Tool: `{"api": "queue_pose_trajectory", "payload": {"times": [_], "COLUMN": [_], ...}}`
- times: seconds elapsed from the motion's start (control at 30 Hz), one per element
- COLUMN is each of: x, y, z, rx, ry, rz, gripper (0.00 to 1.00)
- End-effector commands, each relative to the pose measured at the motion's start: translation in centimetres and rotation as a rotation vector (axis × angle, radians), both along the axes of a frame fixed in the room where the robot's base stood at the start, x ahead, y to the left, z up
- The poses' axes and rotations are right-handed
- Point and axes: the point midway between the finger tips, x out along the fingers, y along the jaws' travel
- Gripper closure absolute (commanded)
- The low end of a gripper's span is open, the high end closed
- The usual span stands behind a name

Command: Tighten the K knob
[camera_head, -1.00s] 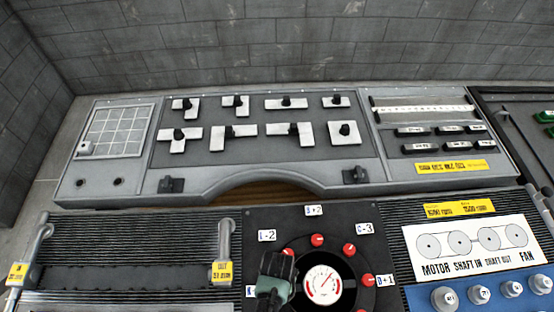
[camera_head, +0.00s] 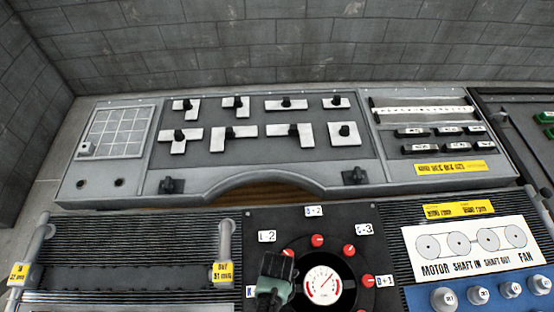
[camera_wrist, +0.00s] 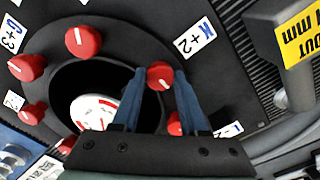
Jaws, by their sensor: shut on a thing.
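The K knob (camera_wrist: 160,75) is a red round knob with a white mark, beside the white "K+2" label (camera_wrist: 193,38) in the wrist view. My gripper (camera_wrist: 158,90) has its two blue fingers on either side of this knob, shut on it. In the head view my gripper (camera_head: 275,278) is at the left of the round dial, and it hides the knob. Only an edge of the K label (camera_head: 250,291) shows there.
Other red knobs (camera_head: 317,241) ring the central gauge (camera_head: 323,285). A pipe with a yellow "OUT" tag (camera_head: 223,271) stands to the left. A motor and fan panel (camera_head: 475,245) with blue-grey knobs is to the right. A grey switch console (camera_head: 270,150) lies behind.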

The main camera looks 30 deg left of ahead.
Motion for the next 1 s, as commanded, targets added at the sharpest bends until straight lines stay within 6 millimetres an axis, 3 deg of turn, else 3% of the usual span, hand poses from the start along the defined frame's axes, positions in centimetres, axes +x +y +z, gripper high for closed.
{"api": "queue_pose_trajectory", "payload": {"times": [0.1, 0.13, 0.3, 0.67, 1.0], "x": [0.0, 0.0, 0.0, 0.0, 0.1], "y": [0.0, 0.0, 0.0, 0.0, 0.0], "z": [-0.1, -0.1, 0.0, 0.3, 4.8], "rx": [0.000, 0.000, 0.000, 0.000, 0.001], "ry": [0.001, 0.001, 0.001, 0.000, -0.004], "rz": [-0.003, -0.003, -0.002, 0.000, -0.001], "gripper": [1.00, 0.55, 0.27, 0.27, 0.27]}}
